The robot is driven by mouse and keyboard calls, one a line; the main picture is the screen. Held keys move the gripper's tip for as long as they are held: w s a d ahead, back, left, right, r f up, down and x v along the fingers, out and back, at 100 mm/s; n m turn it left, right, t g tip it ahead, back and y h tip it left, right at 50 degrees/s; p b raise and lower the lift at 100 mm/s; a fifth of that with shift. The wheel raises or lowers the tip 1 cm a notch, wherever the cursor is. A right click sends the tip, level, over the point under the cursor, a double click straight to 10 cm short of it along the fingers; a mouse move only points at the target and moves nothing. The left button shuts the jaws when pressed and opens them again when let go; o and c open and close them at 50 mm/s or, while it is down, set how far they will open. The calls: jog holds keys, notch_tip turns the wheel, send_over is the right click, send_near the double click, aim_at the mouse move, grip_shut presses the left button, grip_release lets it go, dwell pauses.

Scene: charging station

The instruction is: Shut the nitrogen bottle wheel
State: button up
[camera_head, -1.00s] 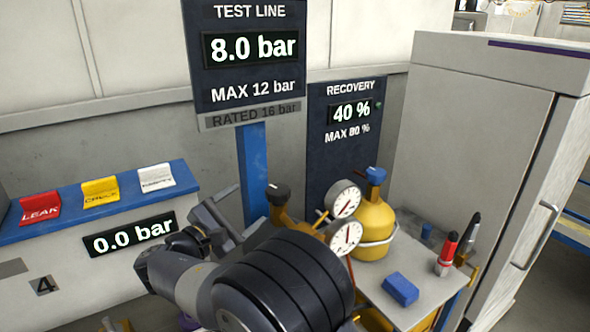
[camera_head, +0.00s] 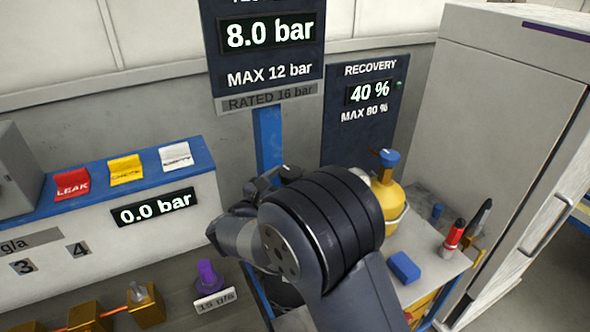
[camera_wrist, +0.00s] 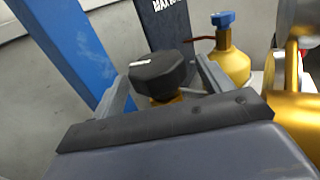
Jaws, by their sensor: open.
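The black wheel (camera_wrist: 158,74) sits on a brass valve in the wrist view, with a white mark on its top. In the head view the wheel (camera_head: 290,173) shows only partly behind my arm, by the blue post. My gripper (camera_wrist: 166,72) is open, with one finger on each side of the wheel. I cannot tell whether the fingers touch it. In the head view my gripper (camera_head: 268,182) is partly hidden by my wrist. The nitrogen bottle's body is hidden.
A yellow recovery bottle (camera_head: 389,200) with a blue valve stands behind right. Large brass parts (camera_wrist: 296,112) are close on the right in the wrist view. The blue post (camera_wrist: 70,45) is close on the left. A blue block (camera_head: 403,266) lies on the cart.

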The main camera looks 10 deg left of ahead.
jog(key=shift+x, duration=1.45)
jog(key=shift+c, duration=0.3)
